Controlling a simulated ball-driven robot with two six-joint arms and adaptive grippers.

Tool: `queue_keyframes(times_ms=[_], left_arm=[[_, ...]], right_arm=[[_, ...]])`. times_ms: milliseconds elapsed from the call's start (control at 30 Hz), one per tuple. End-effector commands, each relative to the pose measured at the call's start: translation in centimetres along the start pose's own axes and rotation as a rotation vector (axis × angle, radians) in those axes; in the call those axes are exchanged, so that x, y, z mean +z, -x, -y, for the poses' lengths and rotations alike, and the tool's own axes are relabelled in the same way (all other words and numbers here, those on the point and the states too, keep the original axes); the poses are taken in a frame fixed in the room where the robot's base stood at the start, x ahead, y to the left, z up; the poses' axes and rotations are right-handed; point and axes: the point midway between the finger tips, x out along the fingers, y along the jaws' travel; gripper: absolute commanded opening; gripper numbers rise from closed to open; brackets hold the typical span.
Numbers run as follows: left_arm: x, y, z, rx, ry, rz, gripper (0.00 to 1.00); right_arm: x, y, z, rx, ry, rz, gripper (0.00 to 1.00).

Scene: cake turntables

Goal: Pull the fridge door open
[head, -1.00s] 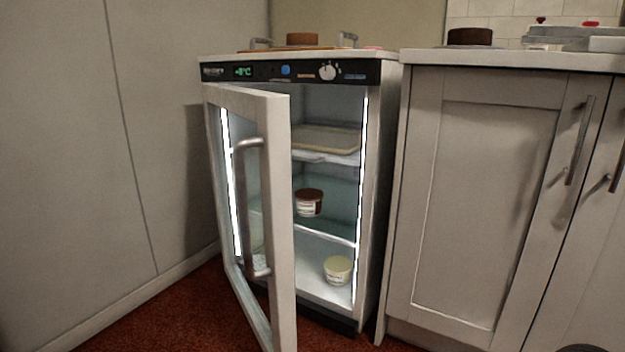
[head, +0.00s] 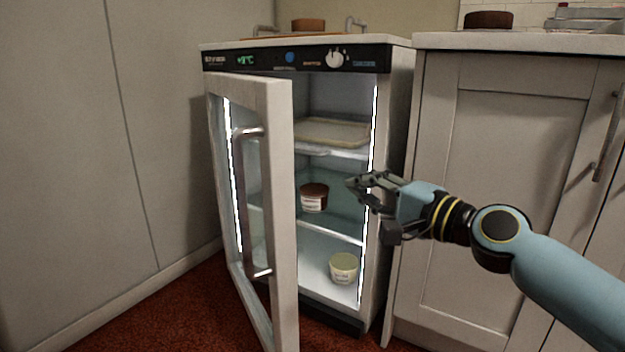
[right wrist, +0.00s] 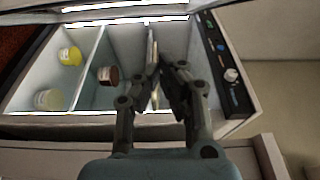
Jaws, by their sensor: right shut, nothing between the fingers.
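The fridge (head: 398,120) stands in the corner with its glass door (head: 284,200) partly open, hinged on the left and swung towards me. The door's metal handle (head: 247,205) is on its outer face, apart from any gripper. My right gripper (head: 352,186) is shut and empty, in front of the right side of the fridge opening. In the right wrist view my gripper (right wrist: 165,70) points towards the lit interior, with the control panel (right wrist: 218,62) to its right. My left gripper is not in view.
Inside are a tray (head: 332,132) on the top shelf, a brown-lidded tub (head: 314,198) on the middle shelf and a pale tub (head: 343,268) at the bottom. A cabinet (head: 500,200) stands close on the right. Red floor (head: 170,310) is clear at the left.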

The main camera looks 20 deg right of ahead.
Motion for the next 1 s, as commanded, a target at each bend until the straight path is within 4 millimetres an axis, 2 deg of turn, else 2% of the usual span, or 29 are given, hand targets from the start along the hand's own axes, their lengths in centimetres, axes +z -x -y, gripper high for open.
queue_keyframes(times_ms=[100, 333, 500, 600, 1000], left_arm=[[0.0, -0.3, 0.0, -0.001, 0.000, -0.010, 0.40], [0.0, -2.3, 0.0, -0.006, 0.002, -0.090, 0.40], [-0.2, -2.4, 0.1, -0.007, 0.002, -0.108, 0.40], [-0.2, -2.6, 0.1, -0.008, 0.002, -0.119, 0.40], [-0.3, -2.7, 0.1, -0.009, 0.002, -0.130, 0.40]], right_arm=[[0.0, -2.7, 0.2, -0.005, -0.001, -0.001, 0.00], [0.1, -7.5, -0.2, -0.001, 0.000, 0.001, 0.00], [2.7, -8.0, -0.1, 0.001, 0.000, 0.002, 0.00], [3.5, -8.2, -0.1, 0.001, 0.002, 0.002, 0.00], [4.0, -8.2, -0.1, 0.002, 0.004, 0.001, 0.00]])
